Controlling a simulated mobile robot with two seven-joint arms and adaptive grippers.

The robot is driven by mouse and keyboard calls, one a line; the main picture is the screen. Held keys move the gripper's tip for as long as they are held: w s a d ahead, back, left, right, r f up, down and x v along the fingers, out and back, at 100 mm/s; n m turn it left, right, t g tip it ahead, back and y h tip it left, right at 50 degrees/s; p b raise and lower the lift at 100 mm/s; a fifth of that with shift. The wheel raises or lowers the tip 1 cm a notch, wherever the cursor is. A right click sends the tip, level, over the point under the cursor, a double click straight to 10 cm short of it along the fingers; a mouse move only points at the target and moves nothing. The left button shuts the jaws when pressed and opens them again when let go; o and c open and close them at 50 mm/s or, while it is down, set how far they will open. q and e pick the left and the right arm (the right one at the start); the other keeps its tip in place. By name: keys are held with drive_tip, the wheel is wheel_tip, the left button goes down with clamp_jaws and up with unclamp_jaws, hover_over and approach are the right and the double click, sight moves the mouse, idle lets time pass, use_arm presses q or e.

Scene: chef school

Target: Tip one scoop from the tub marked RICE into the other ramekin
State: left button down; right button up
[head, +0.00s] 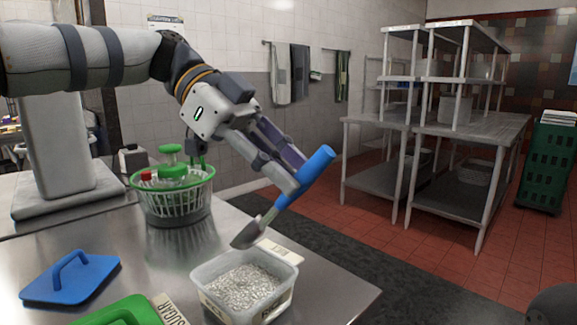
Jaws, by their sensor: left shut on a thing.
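My left gripper (294,178) is shut on the blue handle of a scoop (302,186). The scoop is tilted, its grey metal head (247,234) pointing down and to the left, just above the far rim of an open clear tub (292,292). The tub holds white grains and stands near the counter's front right. Whether the scoop head carries anything cannot be told. A pale label card (281,252) lies behind the tub; I cannot read it. No ramekin shows. My right gripper is not in view.
A blue lid with a handle (72,277) lies at the left. A green lid (120,312) and a SUGAR label (169,309) are at the front edge. A green-rimmed basket (172,206) stands behind. Metal shelving (440,130) and a green crate stack (549,165) are beyond the counter.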

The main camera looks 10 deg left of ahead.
use_arm(q)
wheel_tip(320, 180, down, 10)
drive_tip(key=r, duration=0.3)
drive_tip(key=a+r, duration=0.1)
drive_tip(key=r, duration=0.5)
drive_tip(key=shift+w+a+r, duration=0.1)
drive_tip(key=shift+w+a, duration=0.2)
drive_tip(key=shift+d+r, duration=0.25)
drive_tip(key=shift+r, duration=0.5)
drive_tip(key=shift+f, duration=0.1)
idle(0.6)
